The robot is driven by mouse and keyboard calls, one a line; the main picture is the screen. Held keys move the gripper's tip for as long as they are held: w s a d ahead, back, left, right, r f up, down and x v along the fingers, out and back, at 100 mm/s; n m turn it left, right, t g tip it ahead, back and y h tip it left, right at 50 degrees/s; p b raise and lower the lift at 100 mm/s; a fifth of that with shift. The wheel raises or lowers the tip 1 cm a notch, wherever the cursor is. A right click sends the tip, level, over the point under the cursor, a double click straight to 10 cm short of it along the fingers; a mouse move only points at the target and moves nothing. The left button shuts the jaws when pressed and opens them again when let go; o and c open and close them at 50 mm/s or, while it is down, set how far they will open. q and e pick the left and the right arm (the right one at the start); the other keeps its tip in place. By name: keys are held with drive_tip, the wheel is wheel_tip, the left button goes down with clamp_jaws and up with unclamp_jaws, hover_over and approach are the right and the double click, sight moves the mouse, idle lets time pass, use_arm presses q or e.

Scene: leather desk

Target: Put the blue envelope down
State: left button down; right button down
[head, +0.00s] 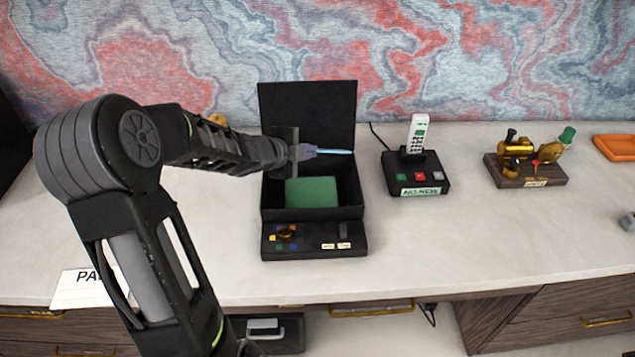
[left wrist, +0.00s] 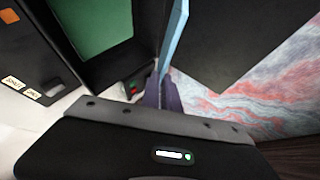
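The blue envelope (head: 336,152) shows almost edge-on in the head view, as a thin light-blue strip. It also shows in the left wrist view (left wrist: 176,35), running up from my fingertips. My left gripper (head: 304,152) is shut on its near end and holds it over the open black box (head: 269,195), in front of the raised lid. The fingers show purplish in the left wrist view (left wrist: 162,93). A flat green piece (head: 312,192) lies in the box below. I cannot tell whether the envelope touches the box. My right gripper is not in view.
The box has a front panel (head: 310,248) with small coloured buttons and labels. To its right stand a black base with a white handset (head: 417,133) and a wooden board with brass parts (head: 525,170). An orange tray (head: 616,147) lies far right. The desk's front is mostly clear.

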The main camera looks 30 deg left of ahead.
use_arm(q)
drive_tip(key=shift+s, duration=0.1)
wheel_tip(320, 180, down, 6)
drive_tip(key=b, duration=0.2)
drive_tip(key=shift+f, duration=0.15)
drive_tip(key=shift+f+b, duration=0.65)
drive_tip(key=shift+f, duration=1.25)
drive_tip(key=shift+f+b, duration=0.25)
drive_tip(key=shift+b, duration=0.05)
drive_tip(key=c, duration=1.6)
unclamp_jaws()
drive_tip(key=shift+r, duration=0.1)
